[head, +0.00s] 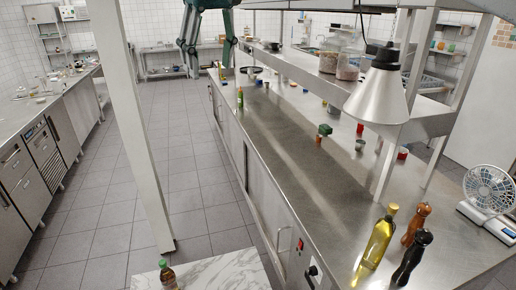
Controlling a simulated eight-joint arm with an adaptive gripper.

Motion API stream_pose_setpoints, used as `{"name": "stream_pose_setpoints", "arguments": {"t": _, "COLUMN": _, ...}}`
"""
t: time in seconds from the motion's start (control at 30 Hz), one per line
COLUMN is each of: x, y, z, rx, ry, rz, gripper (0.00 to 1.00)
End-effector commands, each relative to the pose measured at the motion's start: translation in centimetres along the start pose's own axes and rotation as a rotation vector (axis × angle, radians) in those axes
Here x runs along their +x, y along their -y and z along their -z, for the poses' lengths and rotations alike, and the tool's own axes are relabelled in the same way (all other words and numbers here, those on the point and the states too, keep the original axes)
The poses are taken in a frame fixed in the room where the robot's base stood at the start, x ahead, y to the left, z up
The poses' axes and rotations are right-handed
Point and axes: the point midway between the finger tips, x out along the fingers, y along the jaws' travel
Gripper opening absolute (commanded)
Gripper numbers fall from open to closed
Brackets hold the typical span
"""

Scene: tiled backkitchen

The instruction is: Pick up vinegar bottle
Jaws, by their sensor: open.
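My gripper (208,66) hangs at the top of the head view, its two dark teal fingers spread apart with nothing between them. A small dark brown bottle (168,278) with a green cap stands on the marble top at the bottom edge; its lower part is cut off. A tall yellow bottle (377,240) stands at the front right of the steel counter. A small green bottle (240,98) stands at the counter's left edge, farther back. I cannot read any label, so which bottle holds vinegar is unclear. My gripper appears well apart from all three.
Two pepper mills, one brown (416,225) and one black (412,258), stand beside the yellow bottle. A white fan (489,190) is at the right. A lamp (380,92) hangs over the counter. A white post (132,125) rises at left. The counter's middle is largely clear.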

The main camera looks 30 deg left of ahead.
Motion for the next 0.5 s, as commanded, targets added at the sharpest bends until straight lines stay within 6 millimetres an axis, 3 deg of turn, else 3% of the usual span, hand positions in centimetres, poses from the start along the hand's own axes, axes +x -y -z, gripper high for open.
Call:
{"name": "stream_pose_setpoints", "arguments": {"t": 0.2, "x": 3.3, "y": 6.3, "z": 5.0, "rx": -0.109, "ry": 0.029, "rz": 0.034, "gripper": 0.54}}
{"name": "stream_pose_setpoints", "arguments": {"t": 0.5, "x": 7.1, "y": 14.6, "z": 9.6, "rx": -0.237, "ry": 0.066, "rz": 0.071, "gripper": 0.54}}
